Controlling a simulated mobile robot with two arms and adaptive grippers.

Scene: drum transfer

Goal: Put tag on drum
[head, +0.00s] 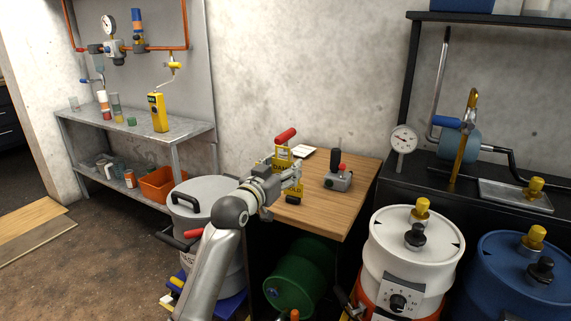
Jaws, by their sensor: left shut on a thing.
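My left gripper (291,183) is raised over the left part of the wooden table and is shut on a yellow tag (281,161) with dark lettering. A red-ended piece (285,135) shows just above the tag; whether it is joined to it is unclear. The fingers hide part of the tag. A white drum (410,247) with a dial and a yellow-capped fitting stands at right, apart from the tag. A blue drum (505,280) stands at the right edge. A green drum (300,275) lies under the table. A grey lidded drum (205,190) stands behind my left arm. My right gripper is not in view.
A grey control box with a lever (338,180) stands on the wooden table (335,215). A dark bench (405,172) with a gauge and pipework is at right. A metal shelf (190,132) with bottles and a yellow device (157,113) is at left. Floor is free at lower left.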

